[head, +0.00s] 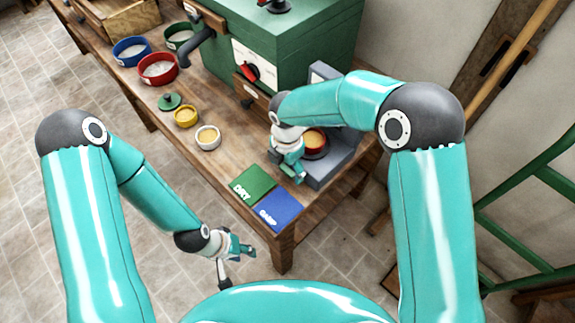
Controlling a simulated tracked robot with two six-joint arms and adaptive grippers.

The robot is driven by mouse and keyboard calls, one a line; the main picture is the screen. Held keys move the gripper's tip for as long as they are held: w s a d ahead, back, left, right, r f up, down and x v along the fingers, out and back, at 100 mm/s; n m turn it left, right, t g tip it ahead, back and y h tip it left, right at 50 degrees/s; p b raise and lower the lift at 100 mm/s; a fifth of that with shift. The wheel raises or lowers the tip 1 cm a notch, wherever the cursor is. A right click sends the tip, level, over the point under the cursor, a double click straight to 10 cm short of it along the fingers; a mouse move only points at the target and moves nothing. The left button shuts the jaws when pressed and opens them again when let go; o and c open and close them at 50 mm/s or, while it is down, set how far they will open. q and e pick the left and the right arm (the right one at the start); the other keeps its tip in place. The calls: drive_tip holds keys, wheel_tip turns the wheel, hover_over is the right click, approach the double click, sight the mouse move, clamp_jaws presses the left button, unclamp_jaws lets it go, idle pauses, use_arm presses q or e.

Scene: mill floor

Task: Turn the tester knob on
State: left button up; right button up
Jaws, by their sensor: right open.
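A grey device (338,166), which looks like the tester, stands at the right end of the wooden bench. It holds a red cup with yellowish contents (314,139). My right gripper (296,177) is open at the device's front left side, close to it; I cannot tell whether it touches. No knob on this device is clear; my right gripper and wrist cover part of its front. A red and black knob (251,72) sits on the white panel of the green machine behind. My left gripper (238,268) is open and empty, off the bench's front edge.
A green DRY card (252,184) and a blue DAMP card (279,211) lie at the bench's front corner. Small bowls (208,138) (186,117), a green lid (169,101) and larger red (158,69) and blue (131,51) bowls stand left. A green frame (530,215) is at right.

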drive_tip(key=c, duration=1.2)
drive_tip(key=shift+o, duration=0.2)
drive_tip(key=shift+d+f+t+y+b, duration=0.1)
drive_tip(key=shift+f+t+y+b, duration=0.15)
drive_tip(key=shift+b, duration=0.6)
drive_tip(key=t+y+b, duration=0.1)
drive_tip(key=b, duration=0.3)
drive_tip(key=t+y+b, duration=0.1)
drive_tip(key=b, duration=0.2)
drive_tip(key=shift+s+d+f+t+y, duration=0.15)
drive_tip(key=shift+s+d+t+y, duration=0.15)
drive_tip(key=shift+s+t+y, duration=0.05)
drive_tip(key=shift+s+d+t+y+b, duration=0.1)
drive_tip(key=shift+s+t+y+b, duration=0.05)
drive_tip(key=shift+t+y+b, duration=0.65)
drive_tip(key=shift+r, duration=0.2)
drive_tip(key=o, duration=1.2)
drive_tip(key=shift+c, duration=0.2)
